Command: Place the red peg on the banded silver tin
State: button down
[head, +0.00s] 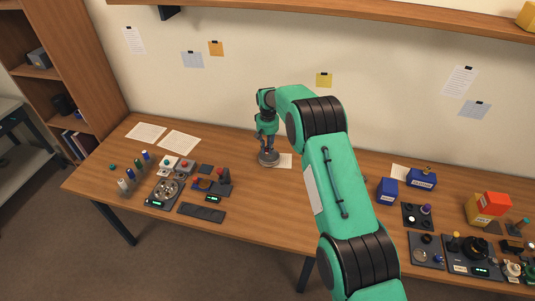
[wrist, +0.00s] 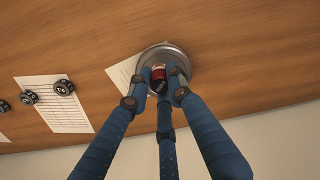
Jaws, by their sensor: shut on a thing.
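The silver tin (head: 269,160) stands on the wooden bench, below my gripper (head: 268,148) in the head view. In the wrist view the tin (wrist: 180,57) is a round metal disc with a raised rim; I cannot make out its band. My gripper (wrist: 160,84) has three blue fingers, shut on the red peg (wrist: 158,72). The peg has a red end and a dark part between the fingertips, and it overlaps the tin's top. I cannot tell whether the peg touches the tin. The peg is too small to make out in the head view.
A white paper (head: 285,161) lies beside the tin. Several small parts and a dark tray (head: 201,212) are at left. Blue boxes (head: 422,178), a yellow box (head: 480,211) and more fixtures are at right.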

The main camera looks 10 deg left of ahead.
jog(key=shift+f, duration=1.8)
jog(key=c, duration=1.6)
grip_release()
jog(key=shift+f, duration=0.15)
notch_tip(320, 180, up, 12)
jog(key=shift+r, duration=0.15)
jog(key=shift+r, duration=0.1)
